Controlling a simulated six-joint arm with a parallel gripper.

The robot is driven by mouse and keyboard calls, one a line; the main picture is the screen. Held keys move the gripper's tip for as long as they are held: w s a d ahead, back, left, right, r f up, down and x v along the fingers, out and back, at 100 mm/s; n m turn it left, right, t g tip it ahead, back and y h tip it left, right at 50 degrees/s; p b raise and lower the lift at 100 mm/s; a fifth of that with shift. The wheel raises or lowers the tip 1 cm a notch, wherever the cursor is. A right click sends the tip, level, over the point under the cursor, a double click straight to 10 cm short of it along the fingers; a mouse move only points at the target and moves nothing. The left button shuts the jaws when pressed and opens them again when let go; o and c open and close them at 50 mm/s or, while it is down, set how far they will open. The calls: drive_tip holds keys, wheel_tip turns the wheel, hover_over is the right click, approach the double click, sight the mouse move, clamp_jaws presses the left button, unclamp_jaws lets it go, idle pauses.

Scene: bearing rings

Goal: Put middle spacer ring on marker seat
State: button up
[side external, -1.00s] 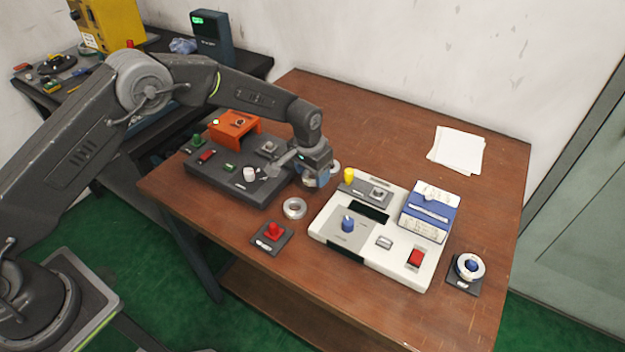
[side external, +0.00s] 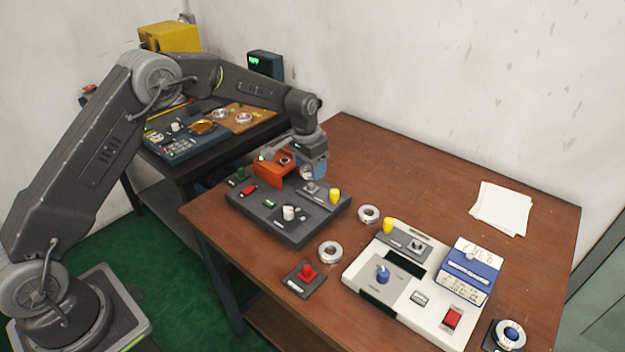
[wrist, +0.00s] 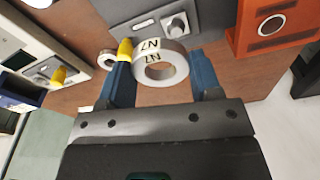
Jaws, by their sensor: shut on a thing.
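My gripper (wrist: 160,80) is shut on a pale metal ring (wrist: 150,72) with dark lettering on its side. In the side view my gripper (side external: 313,172) hangs near the back right end of the dark console (side external: 270,222), and the ring is mostly hidden. Below it on the console is a light grey plate with a grey post (side external: 311,187) and a yellow peg (side external: 335,195). The wrist view shows this post (wrist: 175,27) just beyond the ring. Another plate with a grey post (side external: 418,245) and a yellow peg (side external: 389,226) is on the white console (side external: 350,274). I cannot tell which is the marker seat.
Two loose rings, one behind (side external: 368,214) and one in front (side external: 330,253), lie between the consoles. An orange bridge (side external: 271,170) stands close left of my gripper. Bare table lies behind, toward the papers (side external: 502,208).

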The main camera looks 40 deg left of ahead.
sight(311, 184)
drive_tip(key=shift+w+a+r, duration=0.15)
drive_tip(key=shift+w+a, duration=0.75)
drive_tip(key=shift+w, duration=0.15)
drive_tip(key=shift+f, duration=1.95)
drive_tip(key=shift+f, duration=0.15)
drive_tip(key=shift+f, duration=0.4)
drive_tip(key=shift+f, duration=1.2)
drive_tip(key=o, duration=1.1)
drive_tip(key=shift+r, duration=3.75)
